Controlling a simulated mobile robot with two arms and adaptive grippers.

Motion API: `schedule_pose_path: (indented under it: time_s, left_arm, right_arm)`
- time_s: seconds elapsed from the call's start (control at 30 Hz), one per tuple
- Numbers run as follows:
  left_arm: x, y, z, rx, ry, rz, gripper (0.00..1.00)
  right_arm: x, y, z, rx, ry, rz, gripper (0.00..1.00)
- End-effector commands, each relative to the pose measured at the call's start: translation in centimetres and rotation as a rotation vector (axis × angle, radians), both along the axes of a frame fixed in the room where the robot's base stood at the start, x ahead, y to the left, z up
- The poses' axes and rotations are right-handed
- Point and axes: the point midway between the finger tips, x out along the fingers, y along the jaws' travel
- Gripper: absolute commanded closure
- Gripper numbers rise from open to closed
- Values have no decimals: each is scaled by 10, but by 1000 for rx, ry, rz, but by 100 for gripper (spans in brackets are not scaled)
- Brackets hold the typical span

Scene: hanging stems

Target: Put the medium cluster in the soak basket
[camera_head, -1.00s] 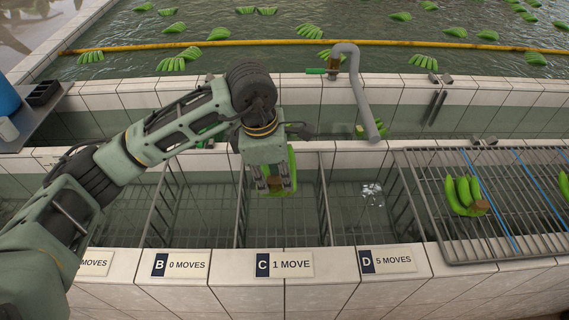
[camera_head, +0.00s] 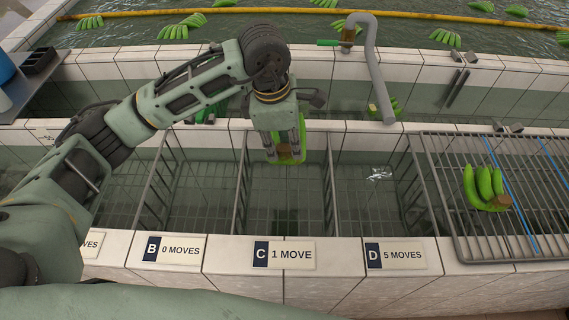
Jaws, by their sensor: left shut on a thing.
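My left gripper (camera_head: 285,150) points down and is shut on a green banana cluster (camera_head: 290,160), mostly hidden behind the fingers. It holds the cluster over the water-filled basket behind the label C, 1 MOVE (camera_head: 284,254). Another banana cluster (camera_head: 486,188) lies on the wire rack at the right. Which basket is the soak basket, and which cluster is the medium one, I cannot tell from the picture. My right gripper is not in view.
Wire-walled baskets stand behind labels B (camera_head: 172,250) and D (camera_head: 395,255). A wire rack (camera_head: 470,240) covers the right end. A curved grey pipe (camera_head: 374,70) rises behind the baskets. More clusters float in the far pool.

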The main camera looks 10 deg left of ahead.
Motion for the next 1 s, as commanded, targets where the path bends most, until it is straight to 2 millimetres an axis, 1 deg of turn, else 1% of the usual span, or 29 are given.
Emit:
schedule_pose_path:
  time_s: [0.03,0.17,0.3,0.47,0.67,1.0]
  left_arm:
    - [1,0,-11,-2,-6,0,100]
    - [1,0,-30,-2,-6,0,100]
    - [2,0,-51,-2,-6,0,100]
    - [2,0,-61,-3,-6,0,100]
    - [1,0,-69,-2,-5,0,100]
    - [1,-1,-104,-3,-3,0,100]
  right_arm:
    - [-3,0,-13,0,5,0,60]
    - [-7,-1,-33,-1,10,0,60]
    - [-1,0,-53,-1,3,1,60]
    - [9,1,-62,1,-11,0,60]
    - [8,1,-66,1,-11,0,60]
    - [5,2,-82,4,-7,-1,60]
